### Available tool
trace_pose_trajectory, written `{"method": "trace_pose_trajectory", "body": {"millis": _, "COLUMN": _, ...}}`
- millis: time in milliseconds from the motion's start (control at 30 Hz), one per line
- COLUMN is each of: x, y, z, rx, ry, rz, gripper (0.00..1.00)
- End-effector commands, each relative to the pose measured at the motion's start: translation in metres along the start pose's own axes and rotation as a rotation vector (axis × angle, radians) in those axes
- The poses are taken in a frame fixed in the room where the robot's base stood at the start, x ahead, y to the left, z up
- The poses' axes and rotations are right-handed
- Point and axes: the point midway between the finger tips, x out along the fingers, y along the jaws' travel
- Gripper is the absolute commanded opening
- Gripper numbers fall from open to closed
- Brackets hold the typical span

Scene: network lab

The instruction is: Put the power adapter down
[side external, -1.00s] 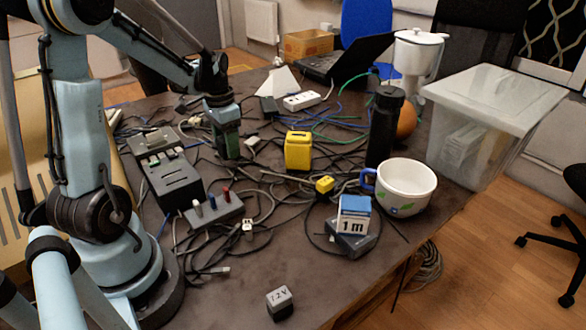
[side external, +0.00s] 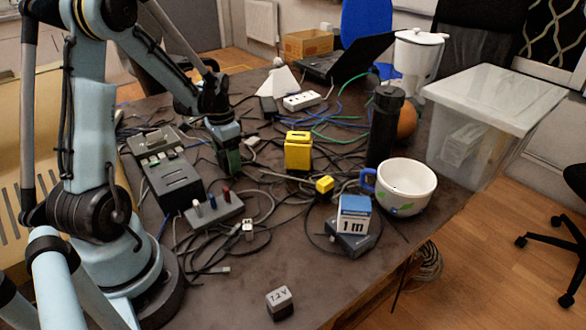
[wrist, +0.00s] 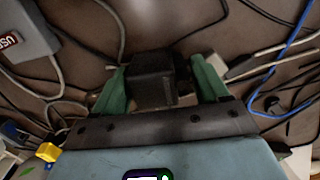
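The power adapter (wrist: 153,80) is a black block between the green fingers of my gripper (wrist: 158,72) in the wrist view. The fingers lie along its two sides, and my gripper appears shut on it. In the side view my gripper (side external: 228,160) points down, low over the cable-strewn table, right of the dark grey device. The adapter is not clearly distinguishable from the fingers there. I cannot tell whether its underside touches the table.
Cables surround the spot. A dark grey device (side external: 173,183) and a switch box (side external: 213,210) stand left and in front. A yellow block (side external: 298,151), a black bottle (side external: 383,130) and a mug (side external: 405,186) are to the right. The front table area (side external: 235,295) is mostly clear.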

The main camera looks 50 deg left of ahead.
Motion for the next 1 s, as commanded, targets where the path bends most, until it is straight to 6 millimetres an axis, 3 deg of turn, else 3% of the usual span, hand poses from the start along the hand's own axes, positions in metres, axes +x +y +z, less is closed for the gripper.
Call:
{"method": "trace_pose_trajectory", "body": {"millis": 100, "x": 0.000, "y": 0.000, "z": 0.000, "rx": 0.000, "ry": 0.000, "rz": 0.000, "gripper": 0.89}}
{"method": "trace_pose_trajectory", "body": {"millis": 467, "x": -0.005, "y": 0.000, "z": 0.000, "rx": 0.000, "ry": 0.000, "rz": 0.000, "gripper": 0.89}}
{"method": "trace_pose_trajectory", "body": {"millis": 667, "x": -0.029, "y": 0.000, "z": 0.000, "rx": 0.000, "ry": 0.000, "rz": 0.000, "gripper": 0.89}}
{"method": "trace_pose_trajectory", "body": {"millis": 1000, "x": -0.087, "y": 0.000, "z": 0.000, "rx": 0.000, "ry": 0.000, "rz": 0.000, "gripper": 0.89}}
